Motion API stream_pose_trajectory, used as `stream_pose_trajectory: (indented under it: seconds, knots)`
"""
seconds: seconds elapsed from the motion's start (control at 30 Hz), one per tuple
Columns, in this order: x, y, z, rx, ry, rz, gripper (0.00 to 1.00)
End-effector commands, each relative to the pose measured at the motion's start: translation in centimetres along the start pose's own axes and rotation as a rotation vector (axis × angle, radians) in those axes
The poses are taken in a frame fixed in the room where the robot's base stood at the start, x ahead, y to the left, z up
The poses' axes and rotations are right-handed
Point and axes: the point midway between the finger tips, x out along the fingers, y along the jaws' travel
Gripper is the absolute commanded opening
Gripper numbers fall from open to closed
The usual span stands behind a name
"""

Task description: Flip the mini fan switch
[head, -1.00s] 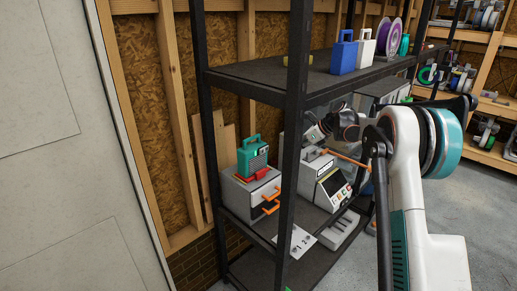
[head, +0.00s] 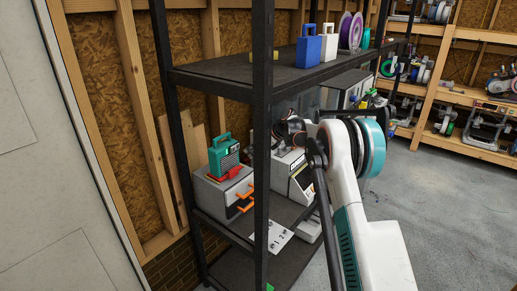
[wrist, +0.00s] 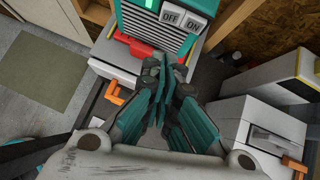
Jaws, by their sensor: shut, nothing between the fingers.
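The teal mini fan (head: 223,154) has a carry handle and a slatted front. It stands on a grey box with orange handles on the middle shelf, behind a red piece (wrist: 137,47). In the wrist view, the fan (wrist: 150,28) shows at the top, with a pale switch panel (wrist: 182,20) marked OFF and ON. I cannot tell which way the switch is set. My gripper (wrist: 162,65) is shut and empty, its teal fingers together just below the fan's front. I cannot tell whether they touch it. In the head view the shelf post hides the fingertips.
A black shelf post (head: 262,150) stands between the head camera and my gripper. A grey machine (head: 294,176) sits right of the fan's box (head: 215,192). The upper shelf (head: 215,78) holds blue and white boxes and spools. Open floor (head: 440,200) lies to the right.

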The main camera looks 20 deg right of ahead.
Motion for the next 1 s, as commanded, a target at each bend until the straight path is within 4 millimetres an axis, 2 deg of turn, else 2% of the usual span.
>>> stream_pose_trajectory:
  seconds: [0.07,0.3,0.8,1.0]
  knots:
    - [1.7,0.1,-0.1,-0.001,0.0,0.002,0.0]
    - [3.7,0.0,2.2,0.0,0.0,0.001,0.0]
    - [4.1,0.1,2.9,0.002,0.0,-0.002,0.0]
    - [4.7,0.3,3.2,0.057,0.003,-0.056,0.0]
